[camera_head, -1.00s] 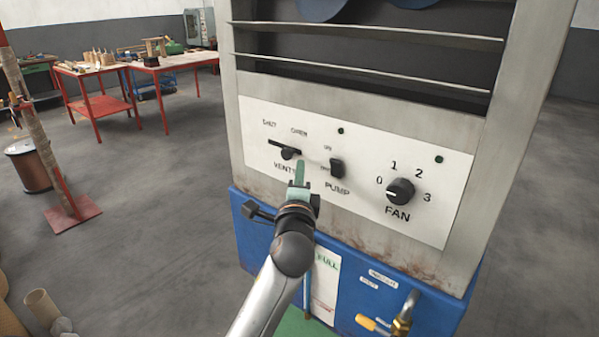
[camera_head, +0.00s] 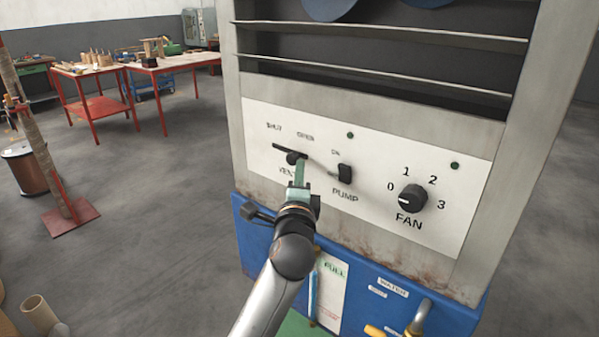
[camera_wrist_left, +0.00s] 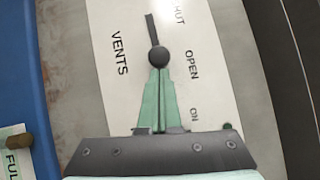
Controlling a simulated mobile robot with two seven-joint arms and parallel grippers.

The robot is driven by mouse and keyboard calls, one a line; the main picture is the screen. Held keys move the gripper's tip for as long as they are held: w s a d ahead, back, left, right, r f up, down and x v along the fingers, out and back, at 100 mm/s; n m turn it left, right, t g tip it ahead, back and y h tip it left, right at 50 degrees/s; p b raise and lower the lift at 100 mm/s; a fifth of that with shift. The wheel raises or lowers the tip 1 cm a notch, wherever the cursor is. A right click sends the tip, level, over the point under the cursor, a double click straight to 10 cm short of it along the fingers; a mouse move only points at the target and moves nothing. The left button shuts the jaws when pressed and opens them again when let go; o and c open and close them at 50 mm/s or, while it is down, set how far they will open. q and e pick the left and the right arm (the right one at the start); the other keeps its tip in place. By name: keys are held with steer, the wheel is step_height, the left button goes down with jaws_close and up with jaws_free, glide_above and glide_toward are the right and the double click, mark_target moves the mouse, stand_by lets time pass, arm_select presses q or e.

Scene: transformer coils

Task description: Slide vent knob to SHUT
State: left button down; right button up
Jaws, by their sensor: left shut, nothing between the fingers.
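The vent knob (camera_head: 291,158) is a small dark round knob on a dark slot in the white panel, under the SHUT and OPEN labels. It sits toward the OPEN end. In the left wrist view the knob (camera_wrist_left: 158,56) has the bare slot running from it toward SHUT. My left gripper (camera_head: 300,166) is shut and empty, its green fingers pointing up at the panel just right of the knob. In the wrist view its fingertips (camera_wrist_left: 160,72) lie right against the knob's OPEN side; whether they touch it I cannot tell. My right gripper is not in view.
The pump switch (camera_head: 345,173) is close to the right of my fingers. The fan dial (camera_head: 412,198) is farther right and points near 0. A blue box section (camera_head: 385,285) with a pipe fitting lies below the panel. Red tables (camera_head: 150,72) stand far left.

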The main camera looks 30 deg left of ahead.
arm_select(q)
steer(key=a+p, duration=0.3)
steer(key=a, duration=0.3)
steer(key=shift+w+a, duration=0.2)
steer(key=shift+a, duration=0.1)
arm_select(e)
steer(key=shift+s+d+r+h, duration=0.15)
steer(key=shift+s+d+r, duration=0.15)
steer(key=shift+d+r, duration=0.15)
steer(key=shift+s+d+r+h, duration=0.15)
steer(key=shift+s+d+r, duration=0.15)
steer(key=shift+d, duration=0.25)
arm_select(q)
steer(key=shift+d, duration=0.1)
